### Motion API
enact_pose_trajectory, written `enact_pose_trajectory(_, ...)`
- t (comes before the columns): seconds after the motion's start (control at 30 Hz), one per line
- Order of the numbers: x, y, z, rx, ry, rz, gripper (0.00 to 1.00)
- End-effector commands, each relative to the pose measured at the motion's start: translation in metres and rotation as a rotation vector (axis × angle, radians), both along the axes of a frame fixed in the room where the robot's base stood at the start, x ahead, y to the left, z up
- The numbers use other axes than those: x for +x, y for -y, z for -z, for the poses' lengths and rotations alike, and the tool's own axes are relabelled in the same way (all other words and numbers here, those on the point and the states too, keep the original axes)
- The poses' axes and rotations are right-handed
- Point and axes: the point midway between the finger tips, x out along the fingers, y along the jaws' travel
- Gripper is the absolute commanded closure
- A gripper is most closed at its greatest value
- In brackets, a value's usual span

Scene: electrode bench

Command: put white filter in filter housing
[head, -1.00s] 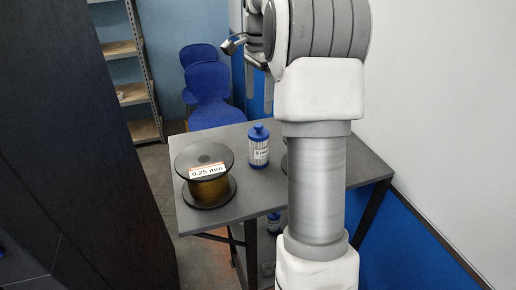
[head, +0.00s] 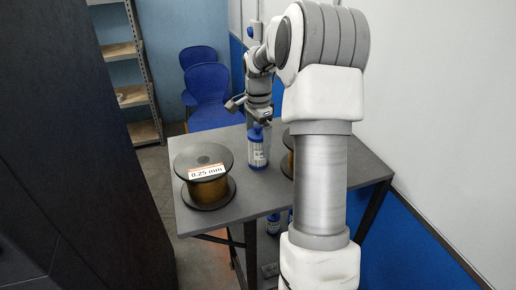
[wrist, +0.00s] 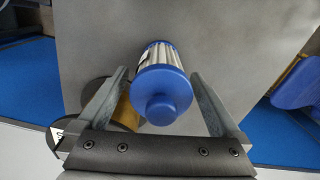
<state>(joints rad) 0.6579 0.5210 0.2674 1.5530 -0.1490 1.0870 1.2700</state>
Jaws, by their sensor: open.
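The white filter (head: 256,155) stands upright on the grey table, a pleated white cylinder with blue end caps. My gripper (head: 260,120) is right above its top in the head view. In the wrist view my gripper (wrist: 160,75) is open, with one finger on each side of the filter's blue cap (wrist: 162,95). Gaps show between the cap and the fingers, and nothing is gripped. I cannot make out a filter housing in either view.
A wire spool (head: 205,190) labelled 0.25 mm stands on the table (head: 232,222) left of the filter. A second spool (head: 287,160) is partly hidden by my arm. A blue-capped item (head: 273,222) is below the tabletop. Blue chairs (head: 207,90) stand behind.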

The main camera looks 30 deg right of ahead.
Motion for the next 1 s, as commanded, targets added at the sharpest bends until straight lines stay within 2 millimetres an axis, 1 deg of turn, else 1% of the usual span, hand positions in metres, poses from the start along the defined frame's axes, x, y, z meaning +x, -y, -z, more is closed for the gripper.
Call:
enact_pose_trajectory(0.03,0.0,0.0,0.009,0.003,-0.005,-0.001,0.0)
enact_pose_trajectory(0.1,0.0,0.0,0.018,0.002,-0.003,0.0,0.0)
enact_pose_trajectory(0.2,0.001,0.0,0.027,0.001,-0.002,0.0,0.0)
enact_pose_trajectory(0.47,0.001,0.0,0.03,0.0,-0.001,-0.001,0.0)
enact_pose_trajectory(0.57,0.001,0.0,0.03,0.0,-0.001,-0.001,0.16)
enact_pose_trajectory(0.7,0.001,0.0,0.029,0.0,-0.001,0.0,0.41)
enact_pose_trajectory(0.97,0.001,0.0,0.029,0.0,0.0,0.0,0.88)
enact_pose_trajectory(1.0,0.001,0.0,0.029,0.0,0.0,0.0,0.95)
